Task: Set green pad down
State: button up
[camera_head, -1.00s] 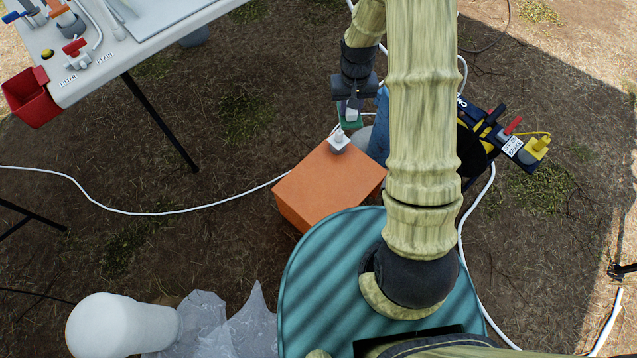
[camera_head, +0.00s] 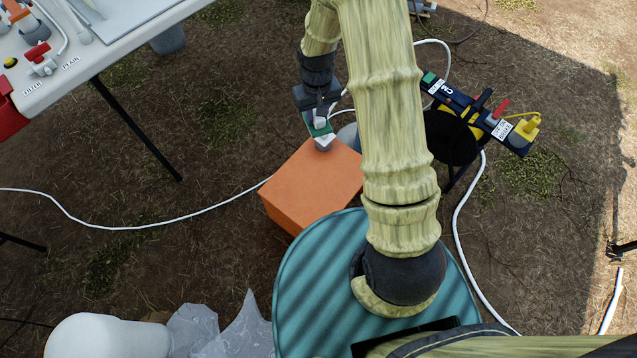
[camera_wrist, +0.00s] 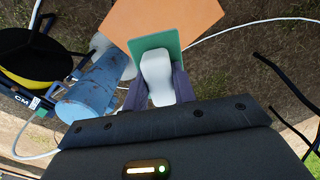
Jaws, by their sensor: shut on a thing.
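My gripper (camera_head: 317,115) is shut on a white block (camera_wrist: 157,76) joined to or against the flat green pad (camera_wrist: 160,42). In the wrist view the pad stands out beyond the dark fingers. In the head view the green pad (camera_head: 318,128) is a small green patch just past the far edge of the orange box (camera_head: 318,180). A small grey and white piece (camera_head: 324,145) shows at the box's far edge, just below the pad. I cannot tell whether the pad touches it or the box.
A black rack (camera_head: 465,115) with a yellow plug and a small green patch is right of the box. A blue cylinder (camera_wrist: 95,88) stands beside the box. A white-topped table (camera_head: 110,25) is at upper left. White hoses cross the ground. A teal round surface (camera_head: 310,290) is nearer.

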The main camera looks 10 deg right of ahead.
jog(key=s+a+f+n+b, duration=0.2)
jog(key=a+f+b, duration=0.3)
jog(key=f+b, duration=0.4)
jog(key=s+a+f+n+b, duration=0.1)
jog(key=a+f+n+b, duration=0.3)
jog(key=f+b, duration=0.6)
notch_tip(320, 180, down, 2)
jog(key=shift+s+a, duration=0.35)
jog(key=shift+a, duration=0.55)
jog(key=b, duration=0.4)
send_over(290, 191)
notch_tip(290, 191, down, 6)
jog(key=shift+w+f, duration=0.1)
jog(key=shift+f, duration=0.05)
jog(key=shift+d, duration=0.1)
jog(key=shift+f+b, duration=1.2)
jog(key=shift+f, duration=0.7)
jog(key=shift+f, duration=0.15)
jog(key=o, duration=1)
